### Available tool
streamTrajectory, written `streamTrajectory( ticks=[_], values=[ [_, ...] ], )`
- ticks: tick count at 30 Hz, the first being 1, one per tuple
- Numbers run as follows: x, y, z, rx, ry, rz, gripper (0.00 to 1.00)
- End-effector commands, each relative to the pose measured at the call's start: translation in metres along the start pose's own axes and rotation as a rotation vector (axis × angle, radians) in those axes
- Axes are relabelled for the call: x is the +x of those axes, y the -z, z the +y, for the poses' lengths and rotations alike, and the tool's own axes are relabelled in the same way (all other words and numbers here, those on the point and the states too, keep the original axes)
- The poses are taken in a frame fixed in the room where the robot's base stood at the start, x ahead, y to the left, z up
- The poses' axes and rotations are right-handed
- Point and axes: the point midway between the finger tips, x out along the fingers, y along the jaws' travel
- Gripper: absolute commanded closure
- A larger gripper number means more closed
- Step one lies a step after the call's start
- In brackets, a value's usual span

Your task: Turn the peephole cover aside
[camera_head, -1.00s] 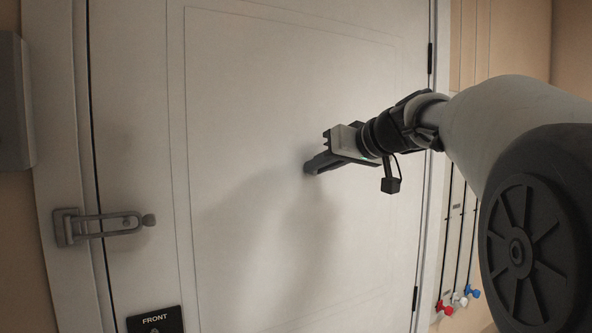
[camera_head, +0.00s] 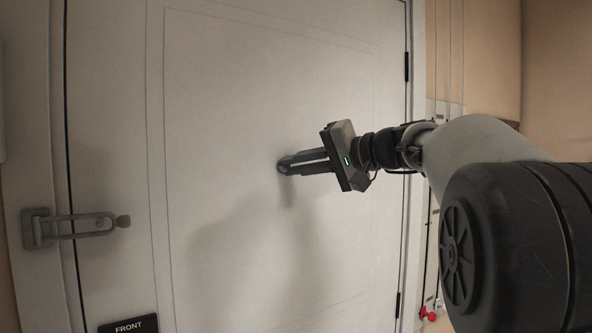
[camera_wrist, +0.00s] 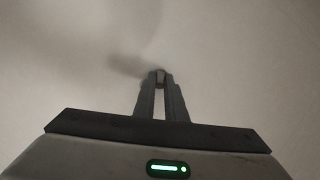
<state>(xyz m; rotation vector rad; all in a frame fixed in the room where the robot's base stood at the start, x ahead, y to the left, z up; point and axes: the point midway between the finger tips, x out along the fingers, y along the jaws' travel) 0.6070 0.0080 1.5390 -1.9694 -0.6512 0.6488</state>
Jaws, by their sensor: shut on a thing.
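The peephole cover (camera_head: 284,166) is a small dark piece on the white door (camera_head: 230,110), mostly hidden by my fingertips. My gripper (camera_head: 288,164) reaches in from the right, with its fingertips at the door face and shut on the cover. In the wrist view the two dark fingers (camera_wrist: 160,82) run up to the door, with a small dark grey piece (camera_wrist: 160,75) between their tips. The cover's exact angle and the peephole itself cannot be made out.
A metal swing-bar latch (camera_head: 75,229) sticks out at the door's left edge. A black "FRONT" sign (camera_head: 130,325) is at the bottom left. Hinges (camera_head: 406,66) line the right edge. Cords with a red end (camera_head: 429,314) hang beyond the frame. The door around my gripper is clear.

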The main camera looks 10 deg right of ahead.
Motion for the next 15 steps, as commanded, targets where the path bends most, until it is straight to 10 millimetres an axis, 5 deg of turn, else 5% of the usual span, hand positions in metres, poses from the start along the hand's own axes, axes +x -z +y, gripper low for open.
streamTrajectory(
  ticks=[15],
  values=[
    [-0.0006,0.0009,-0.0018,0.122,0.051,0.002,1.0]
  ],
)
